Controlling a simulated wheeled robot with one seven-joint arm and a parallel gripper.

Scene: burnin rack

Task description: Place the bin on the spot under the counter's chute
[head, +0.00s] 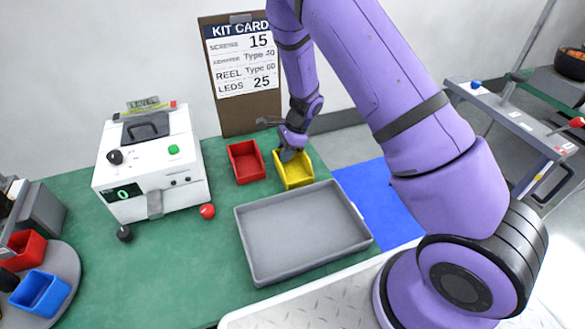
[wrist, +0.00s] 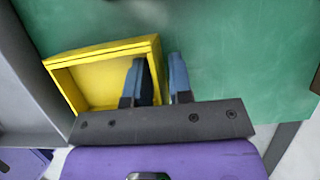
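The yellow bin (head: 296,183) is on the green bench top, behind the grey tray. My gripper (head: 290,152) is at its far side. In the wrist view my gripper (wrist: 158,72) has one finger inside the yellow bin (wrist: 100,52) and one outside, close together with the bin's wall between them. It looks shut on that wall. The bin appears at bench height; any small lift cannot be told. The counter (head: 150,165) is a white machine at the left, with a grey chute (head: 155,204) low on its front. The bench below the chute looks bare.
A red bin (head: 246,162) stands between the counter and the yellow bin. The large grey tray (head: 300,228) lies in front. A red knob (head: 207,211) and a black knob (head: 124,234) flank the chute. A kit card board (head: 240,75) stands behind.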

